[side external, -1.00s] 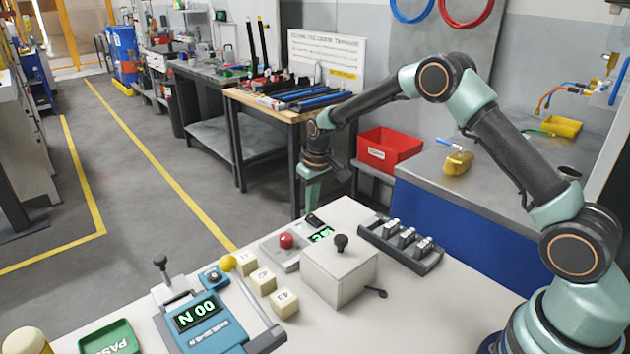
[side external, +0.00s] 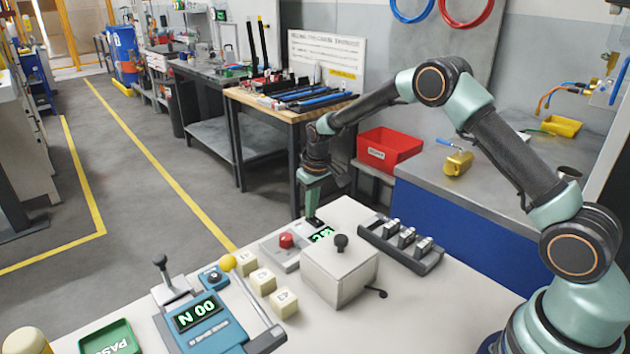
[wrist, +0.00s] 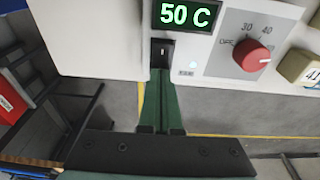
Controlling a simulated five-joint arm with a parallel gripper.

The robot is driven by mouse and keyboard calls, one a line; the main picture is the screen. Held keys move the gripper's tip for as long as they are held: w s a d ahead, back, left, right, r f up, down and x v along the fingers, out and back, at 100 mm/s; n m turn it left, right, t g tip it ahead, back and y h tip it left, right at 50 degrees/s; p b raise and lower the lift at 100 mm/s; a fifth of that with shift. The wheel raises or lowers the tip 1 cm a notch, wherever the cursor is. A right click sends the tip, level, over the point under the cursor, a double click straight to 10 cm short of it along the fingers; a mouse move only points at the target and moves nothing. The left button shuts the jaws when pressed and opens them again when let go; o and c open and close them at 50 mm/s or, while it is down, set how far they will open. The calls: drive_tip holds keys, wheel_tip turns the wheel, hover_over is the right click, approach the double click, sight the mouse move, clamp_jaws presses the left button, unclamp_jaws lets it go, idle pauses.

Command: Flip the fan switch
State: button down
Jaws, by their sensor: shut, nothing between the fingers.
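The likely fan switch is a small black rocker (wrist: 162,50) on a pale panel (wrist: 212,70), below a green display (wrist: 187,15) reading 50 C, in the wrist view. In the side view the black switch (side external: 315,222) is partly hidden at the far edge of the bench. My gripper (side external: 312,214) is shut and empty, pointing down at the switch. In the wrist view my gripper's closed green fingertips (wrist: 161,74) reach the switch's near end. I cannot tell whether they touch it. A red dial (wrist: 251,56) sits to the right on the same panel.
A pale box with a black knob (side external: 340,270) stands close in front of the panel. A black row of levers (side external: 400,243) lies to its right, and several cream blocks (side external: 263,281) to its left. Open floor lies beyond the bench edge.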

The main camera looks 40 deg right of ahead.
drive_tip(key=shift+r, duration=3.45)
